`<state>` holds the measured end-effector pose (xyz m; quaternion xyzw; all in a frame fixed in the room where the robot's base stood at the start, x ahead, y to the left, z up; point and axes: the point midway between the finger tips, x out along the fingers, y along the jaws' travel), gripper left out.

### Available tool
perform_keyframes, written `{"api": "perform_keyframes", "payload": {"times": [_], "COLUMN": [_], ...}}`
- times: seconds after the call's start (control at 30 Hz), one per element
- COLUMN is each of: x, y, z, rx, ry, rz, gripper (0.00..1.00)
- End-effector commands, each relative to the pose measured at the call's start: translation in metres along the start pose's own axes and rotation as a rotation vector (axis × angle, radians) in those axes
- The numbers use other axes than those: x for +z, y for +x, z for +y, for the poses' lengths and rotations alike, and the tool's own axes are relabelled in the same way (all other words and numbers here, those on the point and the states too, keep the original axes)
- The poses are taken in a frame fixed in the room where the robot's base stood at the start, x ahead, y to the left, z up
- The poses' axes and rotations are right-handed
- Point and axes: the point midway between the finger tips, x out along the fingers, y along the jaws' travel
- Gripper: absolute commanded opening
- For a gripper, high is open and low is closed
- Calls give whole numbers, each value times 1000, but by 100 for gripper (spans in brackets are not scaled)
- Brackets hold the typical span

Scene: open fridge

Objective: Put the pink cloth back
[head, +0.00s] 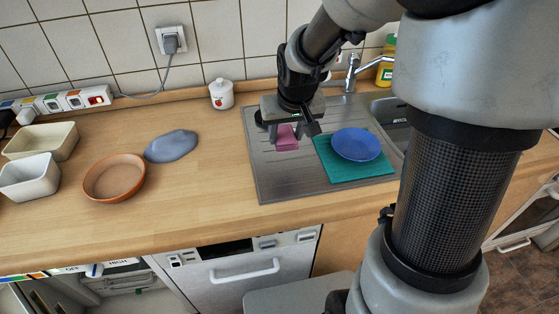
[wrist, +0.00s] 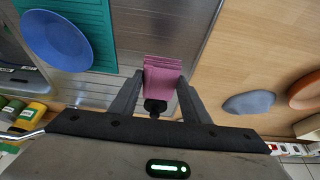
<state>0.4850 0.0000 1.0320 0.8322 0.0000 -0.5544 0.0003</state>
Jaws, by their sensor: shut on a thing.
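The pink cloth (head: 286,138) is a small folded piece over the left part of the grey metal drainboard (head: 268,180). My gripper (head: 289,128) is above the drainboard and shut on the cloth. In the wrist view the pink cloth (wrist: 162,78) sits between the two fingertips of my gripper (wrist: 160,95). A small dark object (wrist: 155,107) shows at the near end of the cloth. I cannot tell whether the cloth touches the drainboard.
A blue plate (head: 356,144) lies on a green mat (head: 352,176) right of the cloth. A white lidded jar (head: 221,94) stands behind left. The faucet (head: 352,72) is behind right. A grey-blue cloth-like shape (head: 171,146), brown bowl (head: 114,178) and trays (head: 40,140) stand left. Wood between is clear.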

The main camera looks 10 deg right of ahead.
Motion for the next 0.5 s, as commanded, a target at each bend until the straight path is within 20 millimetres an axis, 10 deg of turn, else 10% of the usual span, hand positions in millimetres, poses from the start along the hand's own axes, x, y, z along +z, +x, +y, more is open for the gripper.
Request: {"api": "perform_keyframes", "payload": {"times": [0.5], "x": [29], "y": [65], "z": [0], "rx": [-1], "ry": [0], "rz": [-5], "gripper": [24]}}
